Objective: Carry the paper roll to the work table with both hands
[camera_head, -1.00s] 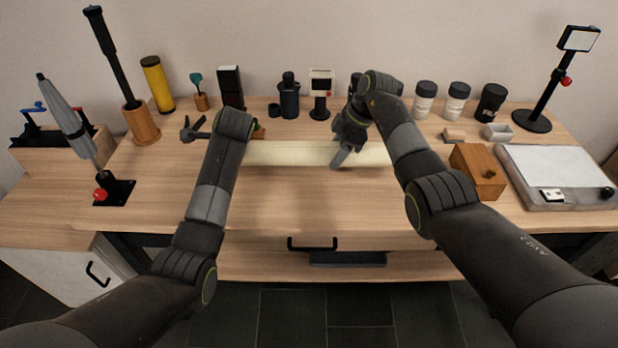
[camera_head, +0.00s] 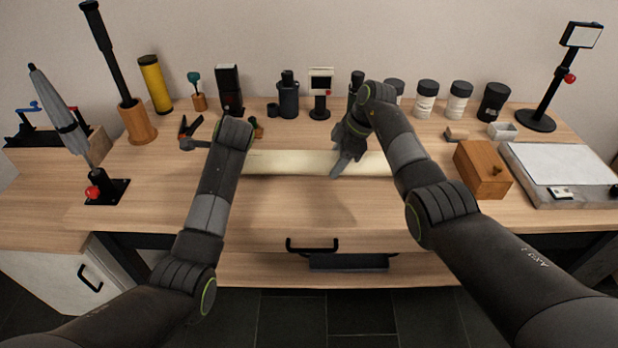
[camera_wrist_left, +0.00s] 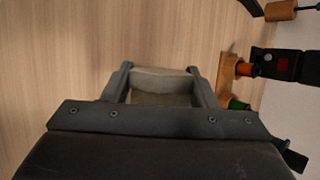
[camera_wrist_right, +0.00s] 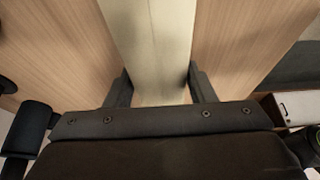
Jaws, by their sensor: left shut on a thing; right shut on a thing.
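The paper roll (camera_head: 290,162) is a long cream cylinder lying crosswise over the wooden work table (camera_head: 290,215) in the head view. My right gripper (camera_wrist_right: 159,78) is shut around the roll, which runs between its fingers in the right wrist view. My left gripper (camera_wrist_left: 160,72) is shut on the roll's left end, with the end between its fingers in the left wrist view.
Behind the roll stand black bottles (camera_head: 288,98), a small display (camera_head: 320,92) and several lidded jars (camera_head: 426,98). A wooden box (camera_head: 481,169) and a grey slab (camera_head: 566,178) are at the right. A grey umbrella-like tool (camera_head: 60,118) stands at the left. The front middle is clear.

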